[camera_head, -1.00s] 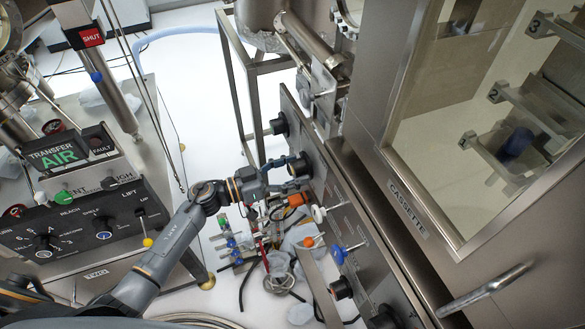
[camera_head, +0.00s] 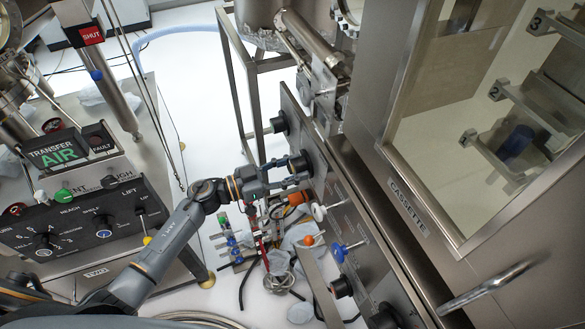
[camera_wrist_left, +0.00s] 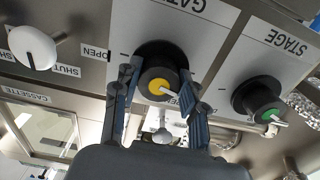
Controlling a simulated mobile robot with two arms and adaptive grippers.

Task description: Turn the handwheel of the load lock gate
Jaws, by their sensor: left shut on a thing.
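The gate handwheel is a black round knob (camera_wrist_left: 163,55) with a yellow cap and a pale pointer, under a label starting "GAT" in the left wrist view. It also shows on the dark panel in the head view as a black knob (camera_head: 300,163). My left gripper (camera_wrist_left: 160,82) is shut on it, with a finger on each side of the knob. The left gripper (camera_head: 293,169) reaches it from the left in the head view. The fingers hide part of the knob's sides. My right gripper is in neither view.
A black knob with a green cap (camera_wrist_left: 258,98), labelled STAGE, sits beside the handwheel. A white knob (camera_wrist_left: 33,47) with OPEN and SHUT marks is on the other side. Tubing and clutter lie below the arm.

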